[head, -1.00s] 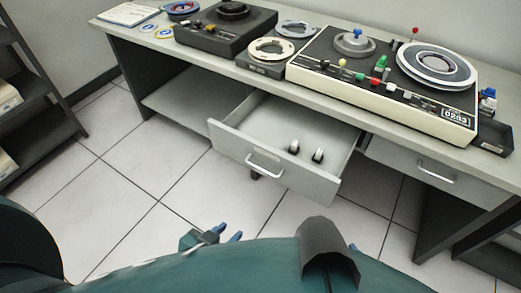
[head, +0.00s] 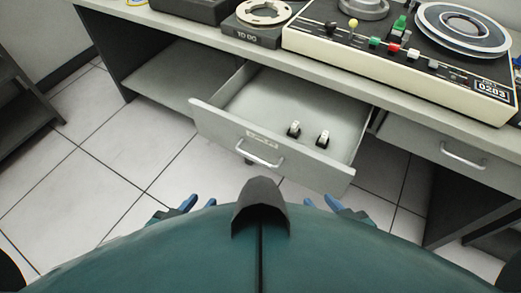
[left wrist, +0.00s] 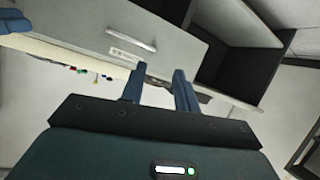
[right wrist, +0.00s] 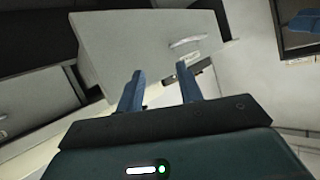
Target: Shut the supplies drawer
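The supplies drawer (head: 272,144) stands pulled out from under the desk in the head view, with a labelled grey front and a silver bar handle (head: 259,153). Two small black-and-white items (head: 308,134) lie inside it. The drawer front also shows in the left wrist view (left wrist: 175,40) and the right wrist view (right wrist: 140,45). My left gripper (head: 198,203) is open and empty, in front of the drawer and apart from it. My right gripper (head: 320,203) is open and empty, also in front of the drawer and apart from it.
The desk (head: 190,45) carries a cream tape machine (head: 400,65) and a reel on a dark box (head: 262,15). A second drawer (head: 450,150), shut, is at the right. A dark shelf (head: 25,105) stands at the left. Tiled floor (head: 110,150) is clear left of the drawer.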

